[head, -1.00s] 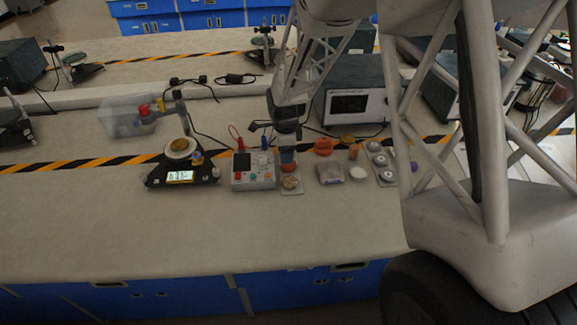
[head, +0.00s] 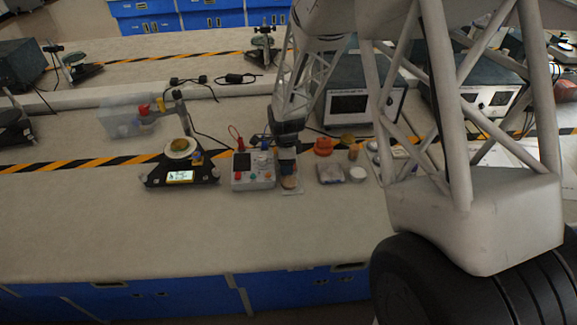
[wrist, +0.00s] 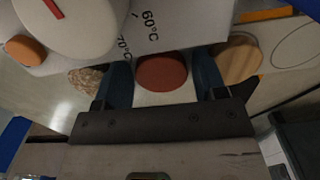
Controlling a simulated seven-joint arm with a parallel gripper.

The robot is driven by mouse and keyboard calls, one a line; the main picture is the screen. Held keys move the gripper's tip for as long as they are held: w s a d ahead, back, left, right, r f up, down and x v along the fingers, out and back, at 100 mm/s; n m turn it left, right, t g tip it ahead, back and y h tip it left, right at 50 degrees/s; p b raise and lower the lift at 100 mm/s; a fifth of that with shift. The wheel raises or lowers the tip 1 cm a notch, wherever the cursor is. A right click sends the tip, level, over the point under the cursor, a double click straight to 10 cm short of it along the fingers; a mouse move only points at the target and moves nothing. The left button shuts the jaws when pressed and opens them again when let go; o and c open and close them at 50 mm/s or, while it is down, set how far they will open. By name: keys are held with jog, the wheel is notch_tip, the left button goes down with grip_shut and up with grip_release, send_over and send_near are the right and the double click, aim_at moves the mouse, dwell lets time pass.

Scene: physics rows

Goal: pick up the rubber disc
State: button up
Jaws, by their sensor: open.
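A reddish-brown disc (wrist: 162,73), which looks like the rubber disc, lies between my gripper's two blue fingers in the wrist view. My gripper (wrist: 160,80) is open, with one finger on each side of the disc. Whether either finger touches it I cannot tell. A wooden disc (wrist: 239,59) lies just right of the right finger, and a speckled disc (wrist: 86,79) lies beside the left finger. In the head view, my gripper (head: 288,164) is low over the small sample plate, where a tan disc (head: 289,183) shows; the reddish disc is hidden there.
A balance (head: 181,176) stands further left. The front bench is clear.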

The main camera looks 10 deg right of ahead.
jog(key=shift+c, duration=0.3)
jog(key=c, duration=0.6)
jog(key=shift+r, duration=0.15)
jog(key=shift+r, duration=0.8)
jog(key=shift+s+r, duration=0.2)
jog(key=shift+r, duration=0.7)
jog(key=s+d, duration=0.1)
jog(key=s, duration=0.4)
jog(key=s+r, duration=0.1)
jog(key=s, duration=0.4)
jog(key=s+d, duration=0.1)
jog(key=s, duration=0.4)
jog(key=shift+s+d+r, duration=0.15)
jog(key=shift+s+d, duration=0.05)
jog(key=shift+d, duration=0.15)
